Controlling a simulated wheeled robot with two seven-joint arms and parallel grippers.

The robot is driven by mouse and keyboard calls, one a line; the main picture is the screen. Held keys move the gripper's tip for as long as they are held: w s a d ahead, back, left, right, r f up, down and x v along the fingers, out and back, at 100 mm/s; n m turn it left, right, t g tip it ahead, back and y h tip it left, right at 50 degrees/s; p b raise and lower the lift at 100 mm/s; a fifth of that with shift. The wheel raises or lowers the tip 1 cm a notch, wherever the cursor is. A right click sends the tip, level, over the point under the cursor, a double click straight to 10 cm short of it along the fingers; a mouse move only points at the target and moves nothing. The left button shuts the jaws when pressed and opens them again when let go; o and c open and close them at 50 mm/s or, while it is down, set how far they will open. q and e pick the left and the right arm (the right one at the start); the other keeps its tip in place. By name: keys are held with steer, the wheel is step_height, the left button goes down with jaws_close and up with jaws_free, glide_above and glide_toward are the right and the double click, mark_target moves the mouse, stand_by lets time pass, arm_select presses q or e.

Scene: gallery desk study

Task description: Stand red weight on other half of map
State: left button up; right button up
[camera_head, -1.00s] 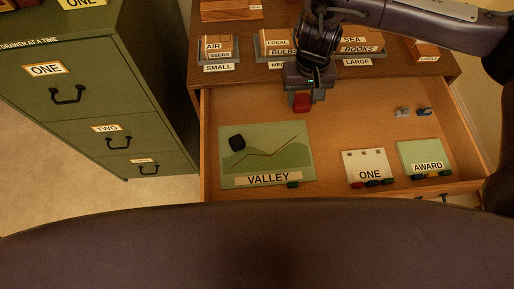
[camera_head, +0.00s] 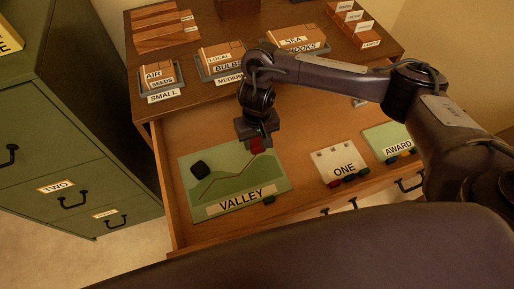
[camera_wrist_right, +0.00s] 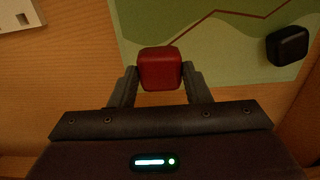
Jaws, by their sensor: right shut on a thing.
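The red weight (camera_wrist_right: 160,68) is a small rounded block held between the fingers of my right gripper (camera_wrist_right: 160,85). In the head view my right gripper (camera_head: 257,143) is over the upper right part of the green map (camera_head: 238,203) labelled VALLEY, with the red weight (camera_head: 257,146) below it. Whether the weight touches the map is unclear. A black weight (camera_head: 200,169) sits on the map's upper left part; it also shows in the wrist view (camera_wrist_right: 288,46). A line is drawn across the map. My left gripper is not in view.
The map lies in an open wooden drawer (camera_head: 172,215). A ONE card (camera_head: 336,158) and an AWARD card (camera_head: 385,137) lie to its right. Trays of boxes (camera_head: 222,66) stand on the desk top behind. A green cabinet (camera_head: 75,140) is at left.

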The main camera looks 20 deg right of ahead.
mark_target(257, 143)
step_height(257, 143, down, 4)
steer(key=shift+b, duration=1.05)
steer(key=o, duration=1.3)
steer(key=shift+f, duration=0.1)
steer(key=shift+r, duration=0.2)
step_height(257, 143, up, 11)
steer(key=p, duration=0.5)
steer(key=shift+p, duration=0.3)
steer(key=shift+s+r, duration=0.1)
steer(key=shift+r, duration=0.35)
